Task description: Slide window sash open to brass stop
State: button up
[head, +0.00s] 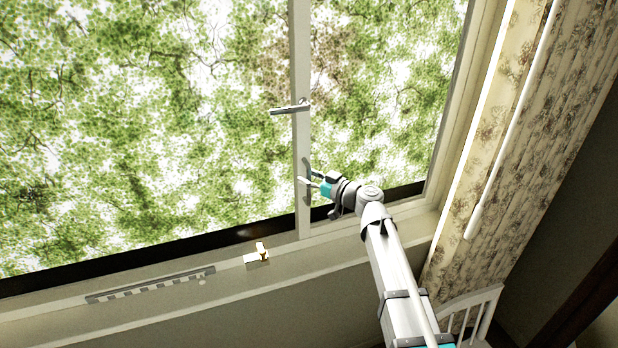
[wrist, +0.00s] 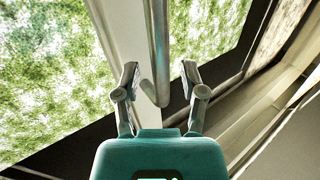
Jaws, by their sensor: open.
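The window sash has a pale vertical stile (head: 302,140) in the head view, and the stile also shows in the wrist view (wrist: 118,40). A grey upright pull handle (head: 306,167) is on the lower part of the stile. In the wrist view the handle bar (wrist: 158,50) runs down between my fingertips and curves at its lower end. My gripper (head: 310,178) is open around the handle, with a visible gap on each side in the wrist view (wrist: 160,77). The brass stop (head: 263,252) is on the sill track, left of the stile's foot.
A lever latch (head: 290,108) sticks out from the stile above the handle. A slotted vent strip (head: 150,285) lies along the sill at left. A patterned curtain (head: 540,130) with a white rod (head: 512,120) hangs at right, above a white slatted chair (head: 475,308).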

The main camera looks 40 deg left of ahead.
grip_shut()
dwell(0.3)
dwell(0.3)
